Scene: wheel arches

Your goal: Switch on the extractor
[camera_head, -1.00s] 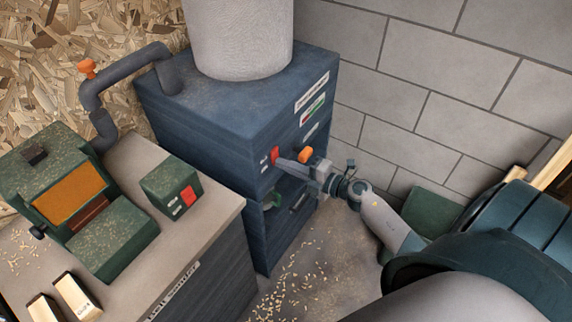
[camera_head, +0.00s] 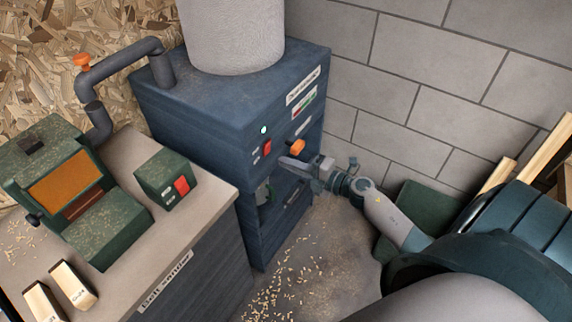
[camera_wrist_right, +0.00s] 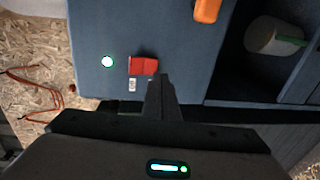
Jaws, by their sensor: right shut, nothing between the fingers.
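The extractor (camera_head: 215,125) is a dark blue cabinet with a pale grey drum on top. Its front has a red rocker switch (camera_head: 267,147), also in the right wrist view (camera_wrist_right: 143,66). A lamp (camera_head: 264,130) above the switch glows white-green; it glows in the right wrist view (camera_wrist_right: 107,62) too. My right gripper (camera_head: 281,160) is shut and empty, its fingertips just in front of the panel, beside and slightly below the switch. In the right wrist view the closed fingers (camera_wrist_right: 160,84) end close to the switch; contact cannot be told. My left gripper is not in view.
An orange knob (camera_head: 297,147) sits on the panel right of the switch. The belt sander bench (camera_head: 215,190) stands at left with a green switch box (camera_head: 166,180) and wooden blocks (camera_head: 73,284). A grey pipe joins the extractor. A block wall is behind; shavings lie on the floor.

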